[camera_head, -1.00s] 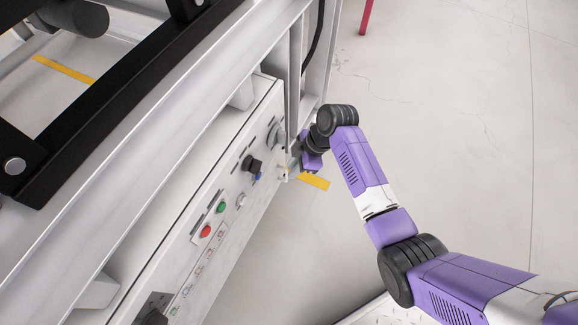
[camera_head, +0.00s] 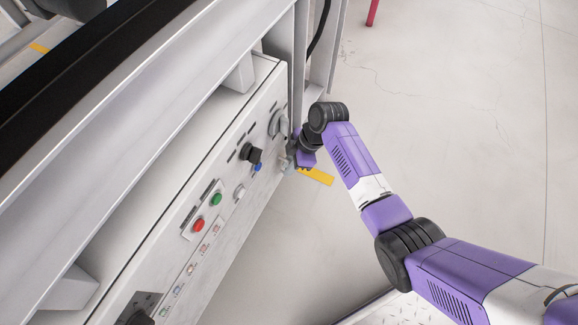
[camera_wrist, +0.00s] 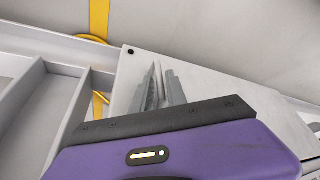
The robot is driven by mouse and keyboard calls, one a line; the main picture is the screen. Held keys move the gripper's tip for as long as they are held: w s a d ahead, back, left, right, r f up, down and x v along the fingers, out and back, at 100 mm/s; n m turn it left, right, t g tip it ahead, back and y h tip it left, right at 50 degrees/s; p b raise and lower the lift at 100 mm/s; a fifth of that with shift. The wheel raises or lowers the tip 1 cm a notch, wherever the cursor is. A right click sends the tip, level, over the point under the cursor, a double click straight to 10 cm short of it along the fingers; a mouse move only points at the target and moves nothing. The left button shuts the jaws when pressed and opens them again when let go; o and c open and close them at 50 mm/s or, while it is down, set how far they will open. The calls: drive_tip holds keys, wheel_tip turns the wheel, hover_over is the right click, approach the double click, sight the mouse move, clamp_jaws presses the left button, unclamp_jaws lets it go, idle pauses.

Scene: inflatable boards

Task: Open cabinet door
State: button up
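The white cabinet (camera_head: 215,170) carries a front panel with a black knob, a green button and a red button. It runs diagonally across the head view, and no door stands visibly ajar. My gripper (camera_head: 287,160) is at the panel's far right end, close to its face. In the wrist view, the two grey fingers of my gripper (camera_wrist: 163,88) lie close together over a pale panel surface (camera_wrist: 215,88), with a narrow gap between them. What lies between the fingertips, and whether they touch a handle, cannot be made out.
A grey metal frame (camera_head: 190,75) runs above and behind the cabinet. A black beam (camera_head: 80,85) crosses the upper left. Yellow floor tape (camera_head: 318,177) lies near my gripper. A red post (camera_head: 372,12) stands at the top. The floor on the right is clear.

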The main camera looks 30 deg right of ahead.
clamp_jaws()
drive_tip(key=shift+a, duration=0.15)
idle(1.2)
